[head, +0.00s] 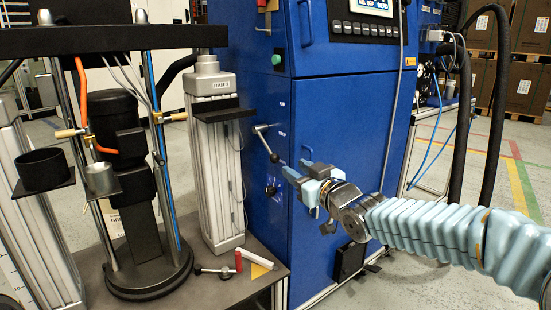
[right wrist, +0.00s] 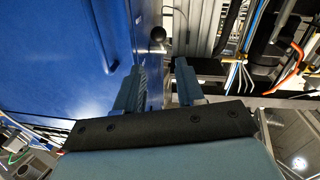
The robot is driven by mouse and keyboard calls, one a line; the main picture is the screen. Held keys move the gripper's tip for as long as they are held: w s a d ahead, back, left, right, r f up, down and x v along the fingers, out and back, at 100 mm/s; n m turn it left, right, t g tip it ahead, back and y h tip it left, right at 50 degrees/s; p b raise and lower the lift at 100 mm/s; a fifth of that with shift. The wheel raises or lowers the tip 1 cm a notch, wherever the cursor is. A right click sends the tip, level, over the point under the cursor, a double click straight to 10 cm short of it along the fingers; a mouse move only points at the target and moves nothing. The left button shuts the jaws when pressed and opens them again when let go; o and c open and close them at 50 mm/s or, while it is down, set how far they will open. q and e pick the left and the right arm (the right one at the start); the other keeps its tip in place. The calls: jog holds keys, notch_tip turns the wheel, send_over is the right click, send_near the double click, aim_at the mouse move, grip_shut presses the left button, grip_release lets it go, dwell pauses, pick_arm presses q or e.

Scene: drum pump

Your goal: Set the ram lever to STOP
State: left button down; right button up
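The ram lever (head: 265,143) is a thin metal rod with a black ball knob, mounted on the side of the blue cabinet. Its knob end slants down and to the right. Small white labels show near it, too small to read. My right gripper (head: 293,168) is in front of the cabinet, just right of and below the knob, apart from it. Its two fingers are spread with nothing between them. In the right wrist view, the black knob (right wrist: 157,33) shows beyond the gap between the open fingertips (right wrist: 159,66). My left gripper is not in view.
The blue cabinet (head: 345,110) stands behind my gripper. A grey column marked RAM 2 (head: 212,150) rises left of the lever. A black drum pump (head: 130,170) stands further left. A red cylinder (head: 238,261) and a small lever part (head: 215,271) lie on the dark platform.

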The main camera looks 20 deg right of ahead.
aim_at(275, 156)
jog(key=x, duration=1)
jog(key=shift+w+a+p, duration=0.15)
jog(key=shift+w+p, duration=0.2)
jog(key=shift+c, duration=0.3)
grip_shut()
